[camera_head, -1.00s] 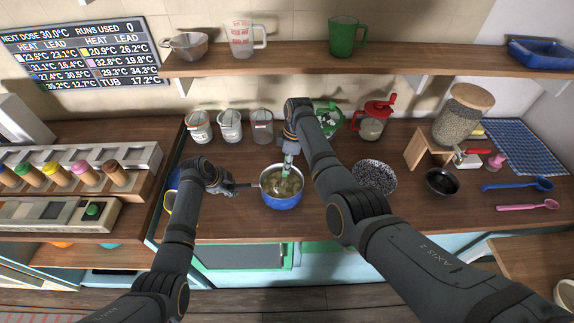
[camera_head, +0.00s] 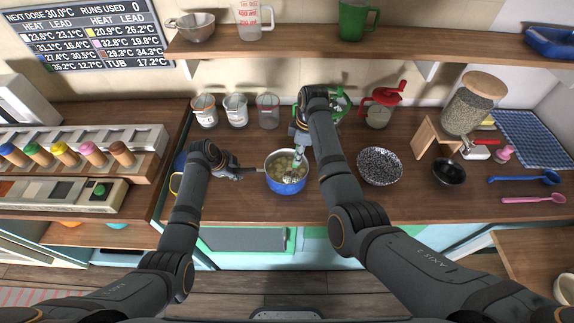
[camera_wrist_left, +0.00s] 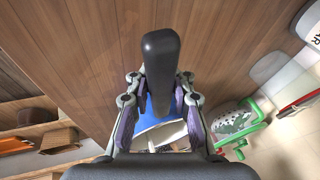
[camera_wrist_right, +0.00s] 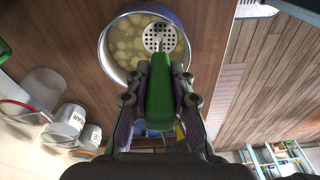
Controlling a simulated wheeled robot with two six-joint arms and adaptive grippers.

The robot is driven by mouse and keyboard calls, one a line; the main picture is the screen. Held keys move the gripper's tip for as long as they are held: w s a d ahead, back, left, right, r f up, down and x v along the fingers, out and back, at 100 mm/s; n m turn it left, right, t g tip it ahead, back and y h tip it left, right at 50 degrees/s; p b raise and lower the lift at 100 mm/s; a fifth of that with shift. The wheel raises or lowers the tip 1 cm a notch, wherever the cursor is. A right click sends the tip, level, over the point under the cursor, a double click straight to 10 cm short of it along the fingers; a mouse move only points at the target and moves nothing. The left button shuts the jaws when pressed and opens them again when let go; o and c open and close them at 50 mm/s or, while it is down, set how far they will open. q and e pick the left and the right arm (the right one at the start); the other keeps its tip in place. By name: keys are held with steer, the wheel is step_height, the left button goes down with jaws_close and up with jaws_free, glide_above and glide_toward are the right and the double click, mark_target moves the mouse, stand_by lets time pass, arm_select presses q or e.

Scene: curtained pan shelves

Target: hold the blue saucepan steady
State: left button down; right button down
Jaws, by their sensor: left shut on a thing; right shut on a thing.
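The blue saucepan (camera_head: 287,187) stands upright on the wooden counter, holding pale chunks in liquid. Its dark handle points left in the head view; the handle (camera_wrist_left: 161,55) also shows large in the left wrist view. My left gripper (camera_head: 236,172) is shut on that handle. My right gripper (camera_head: 300,138) is above the pan's far side, shut on the green handle (camera_wrist_right: 160,90) of a perforated skimmer. The skimmer's round head (camera_wrist_right: 159,38) is inside the pan among the chunks. My right gripper's fingertips are partly hidden in the head view.
A speckled bowl (camera_head: 380,166) and a small black bowl (camera_head: 449,172) stand to the right. Several canisters (camera_head: 236,110) and a red-topped jar (camera_head: 378,115) stand behind. A shelf (camera_head: 300,48) runs above. The counter's front edge is close before the pan.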

steer(key=shift+f, duration=0.95)
steer(key=shift+r, duration=0.15)
steer(key=shift+r, duration=0.5)
steer(key=w+r, duration=0.3)
steer(key=w, duration=0.3)
steer(key=shift+r, duration=0.2)
